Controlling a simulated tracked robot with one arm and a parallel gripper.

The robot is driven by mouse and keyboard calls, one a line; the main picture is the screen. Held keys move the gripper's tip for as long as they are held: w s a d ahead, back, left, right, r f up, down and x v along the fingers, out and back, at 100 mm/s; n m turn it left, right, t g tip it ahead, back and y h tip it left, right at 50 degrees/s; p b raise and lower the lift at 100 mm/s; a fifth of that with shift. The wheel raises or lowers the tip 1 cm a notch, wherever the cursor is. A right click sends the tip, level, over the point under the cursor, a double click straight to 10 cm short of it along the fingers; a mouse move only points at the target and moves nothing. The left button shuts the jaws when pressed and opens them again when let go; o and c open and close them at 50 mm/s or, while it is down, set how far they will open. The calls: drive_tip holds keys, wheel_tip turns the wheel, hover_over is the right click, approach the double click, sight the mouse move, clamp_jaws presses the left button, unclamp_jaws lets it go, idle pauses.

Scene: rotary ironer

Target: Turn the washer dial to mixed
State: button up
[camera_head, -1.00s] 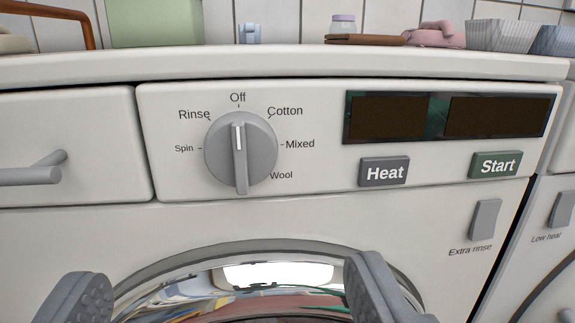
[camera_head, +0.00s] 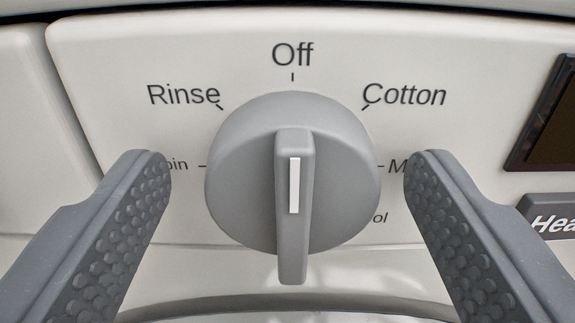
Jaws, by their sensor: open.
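The washer dial (camera_head: 235,190) is a round grey knob with a raised grip bar and a white pointer line (camera_head: 294,185). The white line points up at Off (camera_head: 292,55). The Mixed label (camera_head: 396,166) is at the dial's right, mostly hidden behind my right finger. My gripper (camera_head: 287,170) is open, with one textured grey finger on each side of the dial. Gaps show between both fingers and the knob in the picture, and nothing is held.
Rinse (camera_head: 184,94) and Cotton (camera_head: 404,95) labels flank Off. The Heat button (camera_head: 550,222) and a dark display (camera_head: 545,125) are at the right edge. The door rim (camera_head: 290,308) curves below.

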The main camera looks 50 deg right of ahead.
drive_tip(key=c, duration=1)
drive_tip(key=shift+o, duration=0.2)
drive_tip(key=shift+d+r, duration=0.1)
drive_tip(key=shift+d, duration=0.05)
